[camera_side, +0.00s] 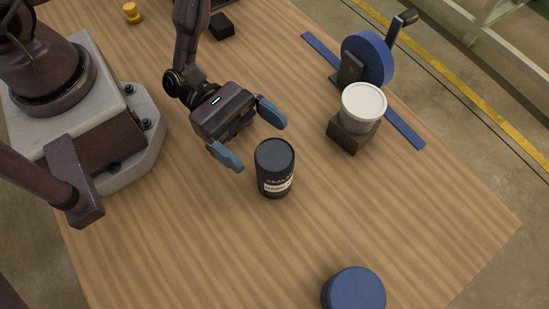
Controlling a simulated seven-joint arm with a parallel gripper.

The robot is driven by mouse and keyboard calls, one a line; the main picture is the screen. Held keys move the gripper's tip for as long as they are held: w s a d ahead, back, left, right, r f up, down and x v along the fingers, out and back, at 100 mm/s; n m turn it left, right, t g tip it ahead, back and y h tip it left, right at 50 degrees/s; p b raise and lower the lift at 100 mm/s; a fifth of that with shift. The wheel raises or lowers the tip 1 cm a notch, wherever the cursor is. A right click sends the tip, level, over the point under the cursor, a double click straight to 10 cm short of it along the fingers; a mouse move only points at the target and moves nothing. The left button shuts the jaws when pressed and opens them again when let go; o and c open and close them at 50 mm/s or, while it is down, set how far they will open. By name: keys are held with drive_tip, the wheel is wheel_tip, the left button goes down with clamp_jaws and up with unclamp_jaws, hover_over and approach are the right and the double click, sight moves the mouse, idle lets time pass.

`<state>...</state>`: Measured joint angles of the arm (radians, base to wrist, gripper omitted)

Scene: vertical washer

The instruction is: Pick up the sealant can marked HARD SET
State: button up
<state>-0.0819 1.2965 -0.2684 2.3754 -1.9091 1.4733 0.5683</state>
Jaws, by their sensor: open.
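The sealant can (275,168) is a black upright cylinder with a white label band low on its side. The label reads partly as "SEALA..." and "HARD...". It stands on the wooden table (200,255) near the middle of the view. My gripper (259,141) is open, with its two blue fingers spread and pointing toward the can. The fingertips are just behind and to the left of the can, and nothing shows between them. Whether either finger touches the can is hard to tell.
A white-lidded container (363,106) sits on a dark block (350,137) beside a blue wheel with a crank (368,58) on a blue strip (405,128). A blue round object (354,288) is at the front edge. A black block (221,26) and yellow piece (131,12) lie behind.

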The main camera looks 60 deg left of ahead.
sight(290, 169)
drive_tip(key=x, duration=0.4)
drive_tip(key=shift+s+d+r, duration=0.15)
drive_tip(key=shift+d, duration=0.2)
drive_tip(key=c, duration=1.6)
drive_tip(key=shift+r, duration=0.15)
